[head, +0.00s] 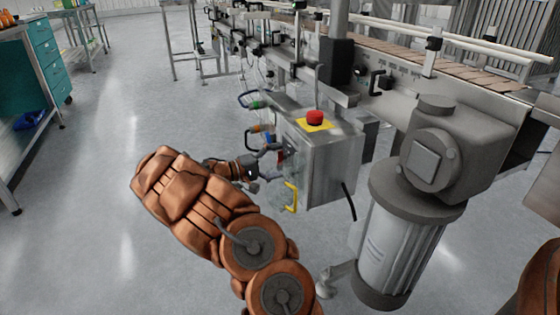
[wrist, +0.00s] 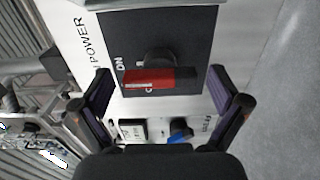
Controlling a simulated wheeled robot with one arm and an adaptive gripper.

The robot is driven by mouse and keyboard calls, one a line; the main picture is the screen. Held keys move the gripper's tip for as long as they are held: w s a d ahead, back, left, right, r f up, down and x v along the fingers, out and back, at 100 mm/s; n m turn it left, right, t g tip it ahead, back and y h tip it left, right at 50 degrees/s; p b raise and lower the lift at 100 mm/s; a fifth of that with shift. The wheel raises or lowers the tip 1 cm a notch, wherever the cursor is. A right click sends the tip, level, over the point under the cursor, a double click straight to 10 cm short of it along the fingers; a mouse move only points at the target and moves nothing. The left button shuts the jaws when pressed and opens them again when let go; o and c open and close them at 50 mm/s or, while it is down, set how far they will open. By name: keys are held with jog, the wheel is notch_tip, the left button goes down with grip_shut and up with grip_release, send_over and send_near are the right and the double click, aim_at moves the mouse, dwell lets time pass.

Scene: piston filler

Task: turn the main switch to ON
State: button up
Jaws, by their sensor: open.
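The main switch shows in the wrist view as a red handle (wrist: 150,79) on a round black knob, on a black plate (wrist: 185,45). Its red bar lies nearly level across the picture. An "ON" mark stands left of the knob, above the bar's left end; another mark just below the bar is mostly hidden. My gripper (wrist: 161,75) is open, one finger on each side of the switch, with gaps to the bar. I cannot tell its depth from the plate. In the head view my gripper (head: 271,165) is at the front of the control box (head: 335,165); the switch is hidden there.
A red emergency button (head: 314,117) tops the box. A yellow handle (head: 291,198) sits below my gripper. A large motor (head: 410,230) stands right; the floor left is clear.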

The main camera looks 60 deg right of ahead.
jog(key=v, duration=1.1)
jog(key=shift+w+r, duration=0.1)
jog(key=s+a+r+t+y+p, duration=0.1)
jog(key=s+a+r+y+p, duration=0.1)
jog(key=s+a+r+p, duration=0.45)
jog(key=s+a+r+y+p, duration=0.1)
jog(key=s+r+y+p, duration=0.15)
jog(key=r+p, duration=0.65)
jog(key=s+a+r+t+y+p, duration=0.1)
jog(key=s+a+r+y+p, duration=0.3)
jog(key=r, duration=0.7)
jog(key=s+a+r+n+t+y+p, duration=0.2)
jog(key=s+a+r+p, duration=0.2)
jog(key=a+r+p, duration=0.2)
jog(key=s+a+r+n+t+y+p, duration=0.2)
jog(key=s+a+r+p, duration=0.3)
jog(key=a+p, duration=0.6)
jog(key=s+a+r+n+t+y+p, duration=0.2)
jog(key=s+a+r+n+p, duration=0.1)
jog(key=a+r+p, duration=0.5)
jog(key=shift+s+a+p, duration=0.65)
jog(key=shift+a+p, duration=0.1)
jog(key=shift+a, duration=0.3)
